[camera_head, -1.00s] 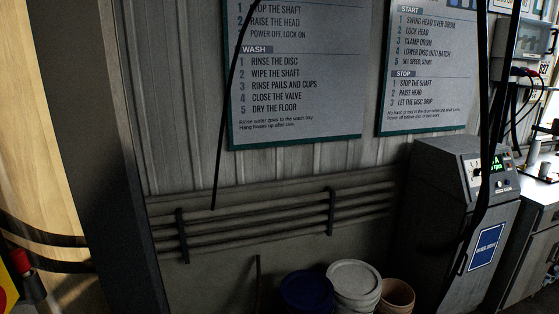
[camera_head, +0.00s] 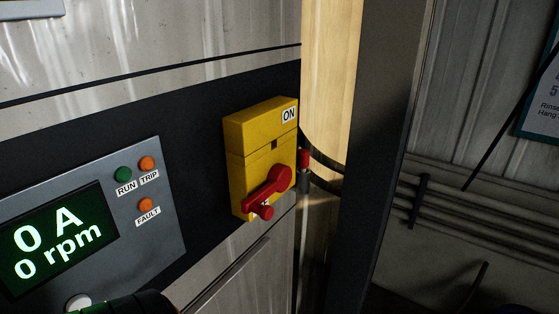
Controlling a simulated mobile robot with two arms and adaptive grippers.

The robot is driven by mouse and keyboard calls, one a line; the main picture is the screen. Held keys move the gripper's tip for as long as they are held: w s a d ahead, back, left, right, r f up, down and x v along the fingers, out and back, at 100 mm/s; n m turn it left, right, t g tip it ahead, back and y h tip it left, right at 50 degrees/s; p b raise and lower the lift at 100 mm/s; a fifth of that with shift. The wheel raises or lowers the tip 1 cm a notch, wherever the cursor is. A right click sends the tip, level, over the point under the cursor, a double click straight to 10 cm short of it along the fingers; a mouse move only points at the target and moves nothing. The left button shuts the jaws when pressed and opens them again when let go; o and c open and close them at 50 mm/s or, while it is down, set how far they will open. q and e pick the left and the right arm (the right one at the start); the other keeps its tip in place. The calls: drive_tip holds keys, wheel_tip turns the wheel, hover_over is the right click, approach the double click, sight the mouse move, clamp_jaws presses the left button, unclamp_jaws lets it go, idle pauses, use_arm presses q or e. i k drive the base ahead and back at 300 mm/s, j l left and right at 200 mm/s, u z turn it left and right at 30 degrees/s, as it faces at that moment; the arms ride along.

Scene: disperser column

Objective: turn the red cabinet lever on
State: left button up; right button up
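The red lever (camera_head: 268,188) is on the front of a yellow switch box (camera_head: 262,140), right of centre in the head view. It slants from a round hub at the upper right down to the lower left, with a red knob (camera_head: 263,212) near its lower end. A white ON label (camera_head: 289,114) is at the box's upper right. Another label behind the lever is mostly covered and I cannot read it. Neither gripper can be made out. A dark rounded shape at the bottom edge, left of centre, is too cut off to identify.
Left of the box is a control panel (camera_head: 150,235) with a display (camera_head: 52,243) reading 0 A and 0 rpm, and RUN, TRIP and FAULT lamps. A dark post (camera_head: 380,130) stands to the right, with wall pipes (camera_head: 470,205) beyond. A small red piece (camera_head: 305,157) shows beside the box.

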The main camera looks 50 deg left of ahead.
sight(280, 177)
drive_tip(key=u, duration=1.55)
